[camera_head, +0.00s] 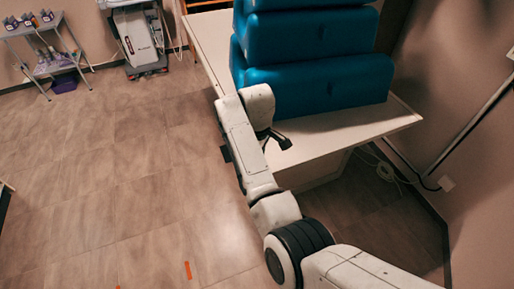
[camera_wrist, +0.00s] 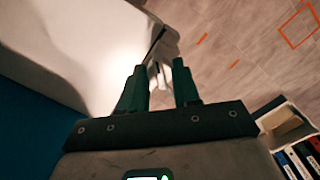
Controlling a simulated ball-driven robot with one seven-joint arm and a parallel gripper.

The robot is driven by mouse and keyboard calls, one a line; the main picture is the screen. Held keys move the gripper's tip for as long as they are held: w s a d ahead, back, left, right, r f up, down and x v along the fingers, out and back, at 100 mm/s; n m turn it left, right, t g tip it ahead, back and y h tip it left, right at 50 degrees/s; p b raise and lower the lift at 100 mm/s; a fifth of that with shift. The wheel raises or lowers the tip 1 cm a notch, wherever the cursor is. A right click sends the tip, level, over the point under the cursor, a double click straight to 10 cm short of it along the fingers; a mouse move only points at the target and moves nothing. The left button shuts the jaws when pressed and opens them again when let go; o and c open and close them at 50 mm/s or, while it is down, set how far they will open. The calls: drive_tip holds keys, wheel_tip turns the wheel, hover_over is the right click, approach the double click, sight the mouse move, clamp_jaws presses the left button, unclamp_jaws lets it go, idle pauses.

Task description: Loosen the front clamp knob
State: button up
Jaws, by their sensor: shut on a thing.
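My gripper shows in the wrist view (camera_wrist: 158,74) with two dark green fingers. They stand apart with a small pale piece between their tips, and they are shut on it. It sits where the front clamp knob would be, but its shape is too small and dim to make out. A thin dark bar rises just beyond the tips, beside a pale, brightly lit surface. In the head view my gripper (camera_head: 277,139) is a dark shape over the near part of the white table (camera_head: 320,149). The clamp and knob cannot be made out there.
Blue cushions (camera_head: 315,86) are stacked on the table, close behind my gripper. A cable (camera_head: 385,172) lies by the right wall. A grey cart (camera_head: 47,55) and a white machine (camera_head: 141,40) stand at the back left. The floor at left is open, with orange marks (camera_head: 187,270).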

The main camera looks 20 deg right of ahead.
drive_tip(key=n+p, duration=0.3)
drive_tip(key=n, duration=0.1)
drive_tip(key=shift+r+n, duration=0.15)
drive_tip(key=shift+n, duration=0.15)
drive_tip(key=shift+n+p, duration=0.5)
drive_tip(key=shift+n, duration=1.7)
drive_tip(key=o, duration=1.1)
drive_tip(key=shift+c, duration=0.2)
wheel_tip(320, 180, up, 11)
drive_tip(key=b, duration=0.1)
drive_tip(key=shift+f, duration=0.2)
